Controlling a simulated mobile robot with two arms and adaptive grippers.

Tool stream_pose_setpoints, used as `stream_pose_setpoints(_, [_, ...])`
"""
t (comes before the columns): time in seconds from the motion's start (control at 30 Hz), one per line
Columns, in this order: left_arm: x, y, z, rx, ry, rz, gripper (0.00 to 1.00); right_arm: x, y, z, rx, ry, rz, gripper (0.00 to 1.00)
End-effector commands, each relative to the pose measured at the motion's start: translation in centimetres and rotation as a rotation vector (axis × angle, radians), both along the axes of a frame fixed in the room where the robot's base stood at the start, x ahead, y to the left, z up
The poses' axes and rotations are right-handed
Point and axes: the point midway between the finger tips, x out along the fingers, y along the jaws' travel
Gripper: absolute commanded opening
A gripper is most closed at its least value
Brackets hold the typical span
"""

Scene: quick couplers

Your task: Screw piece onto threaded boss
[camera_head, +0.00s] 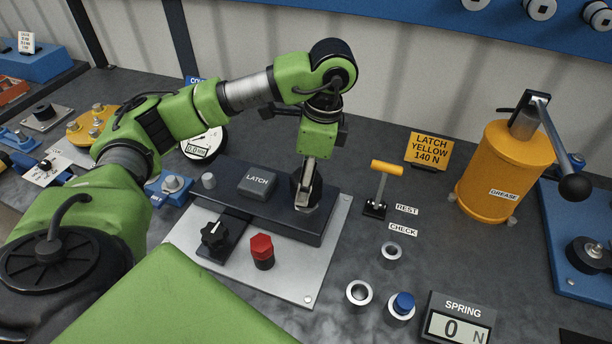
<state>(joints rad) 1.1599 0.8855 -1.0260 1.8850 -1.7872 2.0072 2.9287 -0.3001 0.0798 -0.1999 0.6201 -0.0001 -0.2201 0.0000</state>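My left arm comes in from the left, and its gripper (304,196) points down at the right end of a dark raised block (225,190). The fingers are close together and seen edge-on, so whether they are shut on a piece is hidden. A small pale round part (311,206) shows at the fingertips on the block top; it may be the threaded boss, but the gripper covers most of it. A grey LATCH block (257,182) sits beside the gripper. My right gripper is not in view.
A red knob (262,247) and a black knob (213,237) stand in front on the metal plate (280,277). To the right are a yellow T-handle (386,168), several ring sockets, one with a blue cap (403,304), a SPRING display (459,321) reading 0 N, and a yellow grease can (502,170).

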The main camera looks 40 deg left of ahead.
Motion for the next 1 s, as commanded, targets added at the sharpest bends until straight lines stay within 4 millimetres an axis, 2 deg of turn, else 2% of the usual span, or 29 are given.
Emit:
stream_pose_setpoints(0.37, [0.0, 0.0, 0.1, 0.0, -0.001, -0.002, 0.73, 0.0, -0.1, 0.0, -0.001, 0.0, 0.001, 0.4])
stream_pose_setpoints(0.53, [0.1, -0.1, 0.8, -0.001, -0.003, -0.002, 0.73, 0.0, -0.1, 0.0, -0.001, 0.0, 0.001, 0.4])
stream_pose_setpoints(1.0, [0.7, -1.0, 7.4, 0.0, -0.005, -0.003, 0.73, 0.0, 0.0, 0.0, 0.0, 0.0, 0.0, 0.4])
